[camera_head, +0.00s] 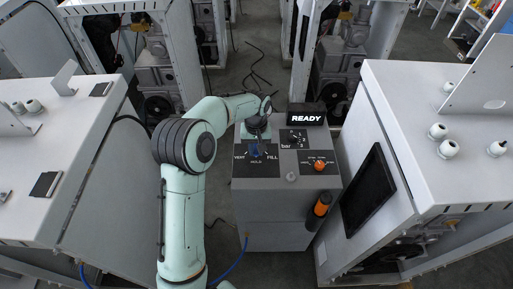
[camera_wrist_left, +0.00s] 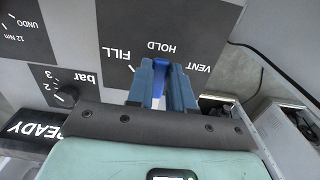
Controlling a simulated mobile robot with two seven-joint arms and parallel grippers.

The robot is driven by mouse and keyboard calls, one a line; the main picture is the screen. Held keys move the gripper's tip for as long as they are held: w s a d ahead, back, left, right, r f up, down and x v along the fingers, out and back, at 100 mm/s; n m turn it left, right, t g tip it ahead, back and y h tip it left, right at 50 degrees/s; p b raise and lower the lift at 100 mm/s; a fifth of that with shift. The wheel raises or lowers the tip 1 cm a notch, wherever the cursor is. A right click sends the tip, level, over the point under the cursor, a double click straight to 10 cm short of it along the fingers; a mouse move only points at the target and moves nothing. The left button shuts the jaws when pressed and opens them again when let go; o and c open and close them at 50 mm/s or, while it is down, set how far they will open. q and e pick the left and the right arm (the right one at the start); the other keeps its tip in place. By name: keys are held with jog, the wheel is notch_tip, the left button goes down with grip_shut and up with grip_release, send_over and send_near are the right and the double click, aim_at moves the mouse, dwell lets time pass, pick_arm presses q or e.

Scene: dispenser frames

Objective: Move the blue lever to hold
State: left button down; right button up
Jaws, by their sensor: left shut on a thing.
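The blue lever (camera_head: 257,153) is on a dark panel on top of the grey box (camera_head: 275,215) in the middle of the head view. My left gripper (camera_head: 256,143) is over the panel. In the left wrist view its two blue fingers (camera_wrist_left: 161,88) are shut on the lever, whose blue part (camera_wrist_left: 159,67) shows between them. The fingers hide much of the lever, so I cannot tell exactly which label it points to. My right gripper is not in view.
A READY display (camera_head: 307,118), a black bar knob (camera_head: 295,138) and an orange knob (camera_head: 320,166) are close by on the box. An orange-and-black tool (camera_head: 322,205) hangs at its right side. Large light machine cabinets (camera_head: 440,110) flank the box on both sides.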

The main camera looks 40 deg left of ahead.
pick_arm(q)
jog(key=c, duration=1)
grip_release()
jog(key=shift+r, duration=0.1)
notch_tip(320, 180, up, 13)
jog(key=p, duration=0.1)
jog(key=shift+r, duration=0.15)
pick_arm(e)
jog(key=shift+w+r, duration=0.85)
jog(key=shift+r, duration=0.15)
